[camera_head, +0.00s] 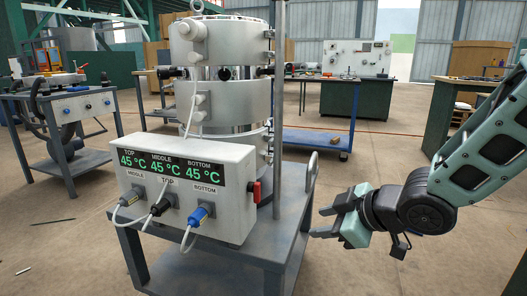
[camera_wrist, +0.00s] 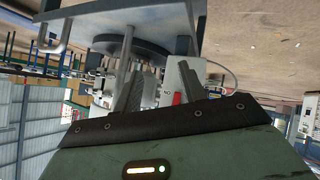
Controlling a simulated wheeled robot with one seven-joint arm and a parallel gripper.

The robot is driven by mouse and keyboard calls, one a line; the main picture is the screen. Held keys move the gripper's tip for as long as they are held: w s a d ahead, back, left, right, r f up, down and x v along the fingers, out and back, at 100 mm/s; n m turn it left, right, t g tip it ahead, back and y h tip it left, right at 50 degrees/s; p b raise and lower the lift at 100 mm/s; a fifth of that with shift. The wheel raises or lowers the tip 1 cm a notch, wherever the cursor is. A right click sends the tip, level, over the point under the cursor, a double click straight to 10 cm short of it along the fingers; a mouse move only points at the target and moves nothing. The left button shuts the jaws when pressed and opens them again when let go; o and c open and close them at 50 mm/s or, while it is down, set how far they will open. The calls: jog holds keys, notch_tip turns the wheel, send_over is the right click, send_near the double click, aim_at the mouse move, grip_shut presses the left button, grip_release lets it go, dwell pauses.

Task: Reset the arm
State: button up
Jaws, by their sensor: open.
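My arm reaches in from the right in the head view, and my gripper (camera_head: 328,222) is open and empty at its left end. It hangs in the air just right of the cart (camera_head: 215,268), apart from the control box. In the wrist view, the two fingers of my gripper (camera_wrist: 148,85) stand apart with nothing held between them. The control box (camera_head: 232,165) has a display reading 45 °C for top, middle and bottom. Three plugs with cables sit in its front. A red switch (camera_head: 256,192) is on its right side; it also shows in the wrist view (camera_wrist: 176,98).
The tall metal extruder column (camera_head: 220,100) and a grey post (camera_head: 279,100) stand on the cart behind the box. A cart handle (camera_head: 311,170) rises close to my gripper. A side cart (camera_head: 88,105) stands left. Open floor lies at right front.

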jog(key=s+d+m+g+h+p, duration=0.1)
jog(key=s+m+g+h, duration=0.6)
jog(key=s, duration=1.8)
notch_tip(320, 180, up, 36)
jog(key=n+g+p, duration=0.1)
jog(key=p, duration=3.6)
jog(key=shift+w+r+y, duration=0.15)
jog(key=shift+w+y, duration=0.1)
jog(key=shift+y, duration=0.05)
jog(key=shift+d, duration=0.1)
